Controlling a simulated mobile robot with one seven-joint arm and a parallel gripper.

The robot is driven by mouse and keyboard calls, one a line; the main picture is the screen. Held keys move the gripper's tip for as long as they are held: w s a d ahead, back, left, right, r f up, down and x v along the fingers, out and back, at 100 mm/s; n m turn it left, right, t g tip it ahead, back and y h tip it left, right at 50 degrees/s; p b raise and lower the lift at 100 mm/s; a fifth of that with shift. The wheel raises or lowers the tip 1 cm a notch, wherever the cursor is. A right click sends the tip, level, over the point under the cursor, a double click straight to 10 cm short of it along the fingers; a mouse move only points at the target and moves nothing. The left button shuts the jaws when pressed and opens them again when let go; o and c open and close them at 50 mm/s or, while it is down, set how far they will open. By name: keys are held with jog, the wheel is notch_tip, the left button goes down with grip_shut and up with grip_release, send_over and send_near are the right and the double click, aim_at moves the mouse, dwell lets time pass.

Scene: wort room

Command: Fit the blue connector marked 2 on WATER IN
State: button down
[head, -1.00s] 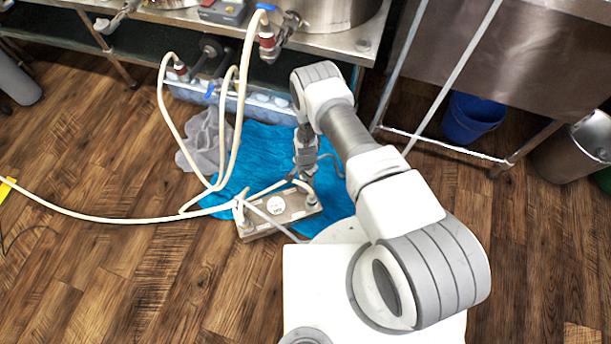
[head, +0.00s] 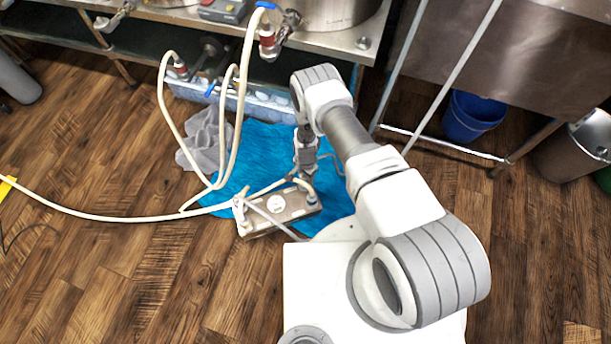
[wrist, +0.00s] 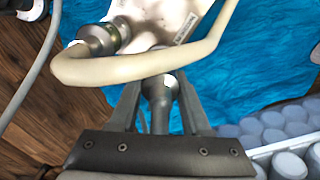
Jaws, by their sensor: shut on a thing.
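My gripper (wrist: 158,100) is shut on a grey metal connector (wrist: 159,90) with a pale hose end. No blue colour or number 2 is readable on it. In the head view my gripper (head: 303,176) is above the chiller's far side. The WATER IN marking is not legible.
A cream hose (wrist: 150,66) crosses just in front of my fingers. More hoses (head: 110,218) loop across the floor at left. A blue bucket (head: 472,118) stands at right.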

jog(key=shift+f, duration=0.9)
jog(key=shift+c, duration=1.4)
grip_release()
notch_tip(320, 180, up, 17)
jog(key=p, duration=0.7)
jog(key=shift+r, duration=0.2)
